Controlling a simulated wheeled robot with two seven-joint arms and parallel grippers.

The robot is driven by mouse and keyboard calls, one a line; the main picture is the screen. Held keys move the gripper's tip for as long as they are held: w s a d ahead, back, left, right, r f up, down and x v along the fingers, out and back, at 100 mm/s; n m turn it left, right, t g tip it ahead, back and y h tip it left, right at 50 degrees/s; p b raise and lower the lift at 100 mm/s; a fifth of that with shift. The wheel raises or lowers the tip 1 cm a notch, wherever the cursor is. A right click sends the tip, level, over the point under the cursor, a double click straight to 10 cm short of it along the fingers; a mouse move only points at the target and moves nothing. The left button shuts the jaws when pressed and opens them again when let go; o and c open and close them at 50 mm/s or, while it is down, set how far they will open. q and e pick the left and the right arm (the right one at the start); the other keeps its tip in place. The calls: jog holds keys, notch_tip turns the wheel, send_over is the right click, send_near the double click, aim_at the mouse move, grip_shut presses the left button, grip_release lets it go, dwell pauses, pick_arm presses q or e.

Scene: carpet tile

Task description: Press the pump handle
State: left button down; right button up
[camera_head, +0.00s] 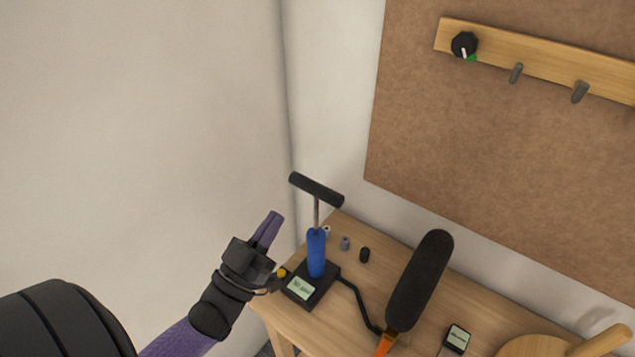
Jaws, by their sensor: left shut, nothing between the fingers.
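The pump stands upright at the left corner of a wooden table. It has a blue cylinder (316,253), a black base with a small display (301,288), and a black T-shaped handle (316,189). The handle is raised on a thin metal rod (316,213). My left gripper (270,228) is shut and empty, left of the pump. Its fingers point up, apart from the handle and below its level. My right gripper is not in view.
A black hose (359,303) runs from the pump base. A large black foam-like object (420,280) with an orange end stands right of it. Small knobs (364,255), a small display device (457,338) and a round wooden piece (540,347) are on the table (385,246). A wall rail (540,61) has hooks.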

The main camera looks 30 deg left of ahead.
pick_arm(q)
jog(key=a+p+x, duration=0.1)
jog(key=p+x, duration=0.1)
jog(key=x, duration=0.8)
jog(key=b, duration=0.1)
send_over(314, 226)
jog(key=s, duration=0.2)
jog(key=shift+w+f, duration=0.15)
jog(key=shift+f, duration=0.85)
jog(key=shift+w+f, duration=0.1)
jog(key=shift+f, duration=0.9)
notch_tip(314, 226, down, 13)
jog(key=b, duration=1.1)
jog(key=shift+s+b, duration=0.1)
jog(key=shift+b, duration=0.3)
jog(key=shift+r, duration=0.1)
